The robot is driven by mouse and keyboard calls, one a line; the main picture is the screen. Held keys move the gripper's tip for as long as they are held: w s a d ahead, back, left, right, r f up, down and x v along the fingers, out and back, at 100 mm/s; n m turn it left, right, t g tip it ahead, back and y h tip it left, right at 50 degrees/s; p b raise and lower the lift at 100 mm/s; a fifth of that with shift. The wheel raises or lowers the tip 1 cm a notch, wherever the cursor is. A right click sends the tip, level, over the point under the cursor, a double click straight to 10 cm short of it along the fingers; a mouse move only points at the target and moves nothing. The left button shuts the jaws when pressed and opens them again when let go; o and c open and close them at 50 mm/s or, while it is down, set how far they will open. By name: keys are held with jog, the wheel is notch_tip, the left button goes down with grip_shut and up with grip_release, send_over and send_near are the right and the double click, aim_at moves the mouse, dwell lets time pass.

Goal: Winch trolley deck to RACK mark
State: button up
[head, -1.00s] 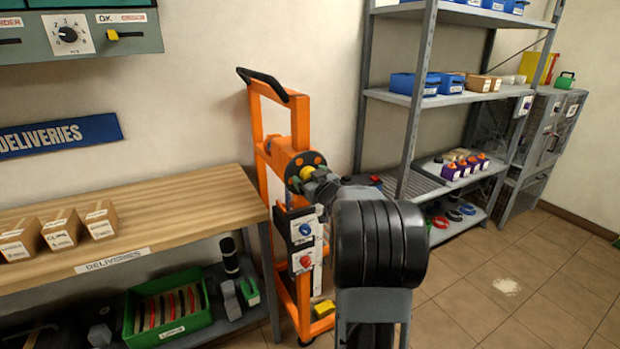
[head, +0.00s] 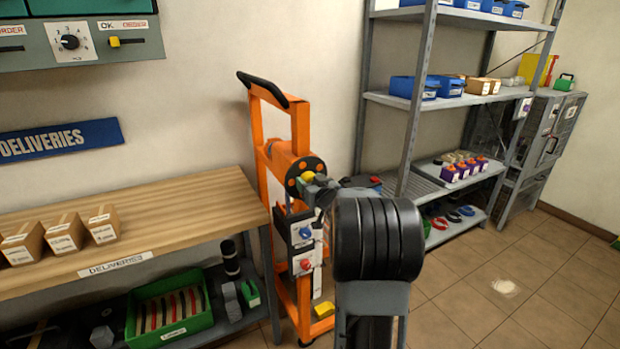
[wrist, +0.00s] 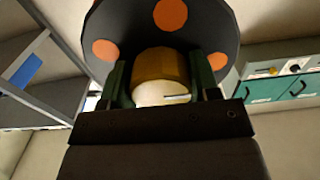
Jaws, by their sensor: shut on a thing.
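The orange winch trolley (head: 303,130) stands against the wall between the bench and the shelf rack. Its winch wheel is a dark disc (head: 291,181) with orange spots, and it fills the top of the wrist view (wrist: 195,30). A yellow knob (wrist: 160,68) sticks out from the disc. My gripper (wrist: 162,90) is shut on this knob, with a green finger on each side of it. In the head view my arm hides part of the trolley. A panel with a blue knob and a red knob (head: 305,266) is on the trolley's front. I cannot make out the deck or the RACK mark.
The wooden deliveries bench (head: 170,215) with small cartons (head: 63,235) is close on the left. A green crate (head: 170,340) sits below it. The grey shelf rack (head: 415,110) stands right of the trolley.

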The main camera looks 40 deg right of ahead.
jog(key=shift+m, duration=0.6)
jog(key=o, duration=0.9)
jog(key=s, duration=0.4)
jog(key=s+a, duration=0.1)
jog(key=s, duration=0.4)
jog(key=s+a, duration=0.1)
jog(key=s, duration=0.3)
jog(key=shift+s, duration=0.35)
jog(key=shift+d, duration=0.1)
